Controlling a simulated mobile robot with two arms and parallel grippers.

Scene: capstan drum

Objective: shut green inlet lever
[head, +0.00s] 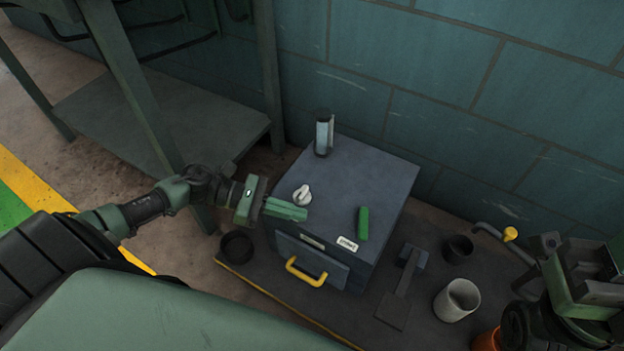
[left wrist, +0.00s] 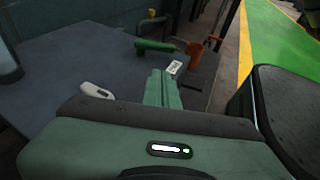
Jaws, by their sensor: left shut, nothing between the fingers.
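The green lever (head: 363,223) lies on top of a dark blue-grey box (head: 372,172), near its right front part beside a small white label (head: 347,243). In the left wrist view the lever (left wrist: 155,46) lies beyond my fingertips, with the label (left wrist: 175,67) near it. My left gripper (head: 303,213) is shut and empty. It is over the left front edge of the box, next to a white knob (head: 302,195), apart from the lever. My right arm shows at the right edge of the head view; its fingers are not clear.
A grey cylinder (head: 324,135) stands at the back of the box. A yellow handle (head: 306,271) sticks out of the front. Dark and light cups (head: 457,300) and a grey pedal-like part (head: 402,287) stand on the right. A metal table frame (head: 150,115) is at left.

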